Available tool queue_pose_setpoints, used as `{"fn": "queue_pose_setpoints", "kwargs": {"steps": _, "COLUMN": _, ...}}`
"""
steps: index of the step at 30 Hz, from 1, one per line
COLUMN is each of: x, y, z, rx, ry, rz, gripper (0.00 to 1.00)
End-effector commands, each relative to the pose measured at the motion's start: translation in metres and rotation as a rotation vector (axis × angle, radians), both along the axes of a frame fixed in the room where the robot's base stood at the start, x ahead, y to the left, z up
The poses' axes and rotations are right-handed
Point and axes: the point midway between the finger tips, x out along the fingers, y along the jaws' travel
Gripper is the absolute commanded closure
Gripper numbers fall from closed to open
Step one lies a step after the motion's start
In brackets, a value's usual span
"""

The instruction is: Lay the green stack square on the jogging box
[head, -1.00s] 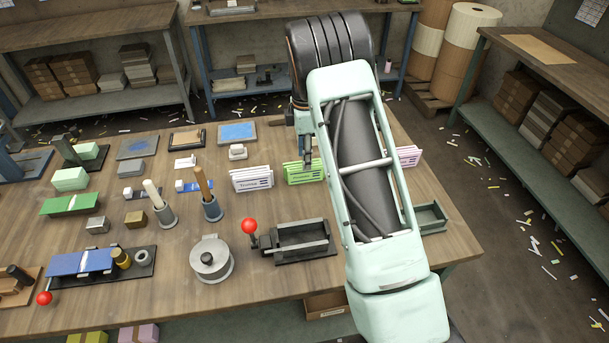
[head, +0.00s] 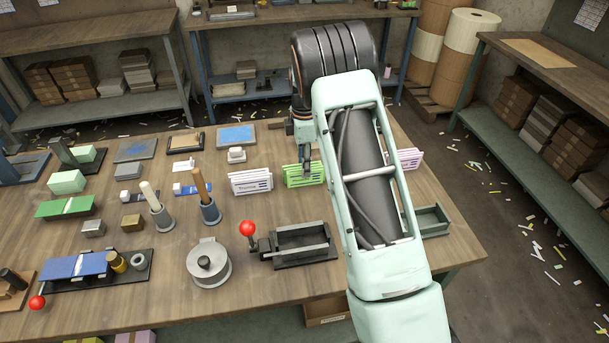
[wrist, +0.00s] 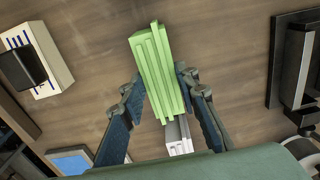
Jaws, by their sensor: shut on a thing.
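The green stack (head: 303,175) stands on the bench between a white stack and a pink stack, its striped edges showing. My gripper (wrist: 160,76) is shut on it, one finger on each long side, as the wrist view shows the green stack (wrist: 158,62) between the fingers. In the head view, my gripper (head: 306,168) reaches down from above onto the stack. I cannot tell whether the stack touches the bench. The dark open box with a red-knobbed lever, which I take as the jogging box (head: 300,259), sits nearer me and is empty.
The white stack (head: 250,182) stands close left of the green one. The pink stack (head: 409,158) is right, partly behind my arm. A grey-green tray (head: 432,221) lies at the right edge. A round grey pot (head: 208,266) stands left of the box.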

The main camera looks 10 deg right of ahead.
Motion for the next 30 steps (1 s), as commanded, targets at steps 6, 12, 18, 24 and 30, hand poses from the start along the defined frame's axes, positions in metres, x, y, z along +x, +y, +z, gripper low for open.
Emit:
{"fn": "queue_pose_setpoints", "kwargs": {"steps": 6, "x": 0.000, "y": 0.000, "z": 0.001, "rx": 0.000, "ry": -0.001, "rz": 0.000, "gripper": 0.91}}
{"fn": "queue_pose_setpoints", "kwargs": {"steps": 12, "x": 0.001, "y": 0.000, "z": 0.011, "rx": 0.000, "ry": -0.003, "rz": -0.001, "gripper": 0.91}}
{"fn": "queue_pose_setpoints", "kwargs": {"steps": 18, "x": 0.001, "y": 0.000, "z": 0.028, "rx": 0.000, "ry": -0.002, "rz": 0.000, "gripper": 0.91}}
{"fn": "queue_pose_setpoints", "kwargs": {"steps": 24, "x": 0.001, "y": 0.000, "z": 0.044, "rx": 0.001, "ry": -0.003, "rz": -0.001, "gripper": 0.91}}
{"fn": "queue_pose_setpoints", "kwargs": {"steps": 30, "x": 0.000, "y": 0.000, "z": 0.059, "rx": 0.000, "ry": -0.001, "rz": 0.000, "gripper": 0.91}}
